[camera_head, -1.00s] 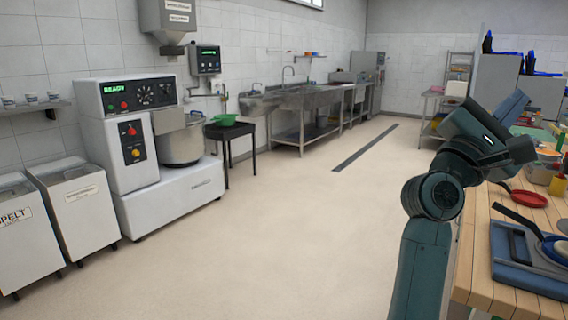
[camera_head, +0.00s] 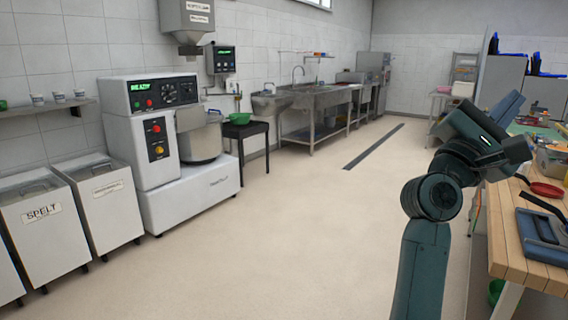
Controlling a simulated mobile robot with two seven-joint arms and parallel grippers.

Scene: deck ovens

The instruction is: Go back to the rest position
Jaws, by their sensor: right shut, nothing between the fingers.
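My right arm rises from the bottom right and bends away from me. My left arm and left gripper are out of view.
The wooden table at right carries a red pan (camera_head: 545,189) and a blue scale-like device (camera_head: 542,240). At left stand the mixer (camera_head: 150,135) and wheeled bins (camera_head: 45,222). A green bowl (camera_head: 239,118) sits on a dark stand. The middle floor is clear.

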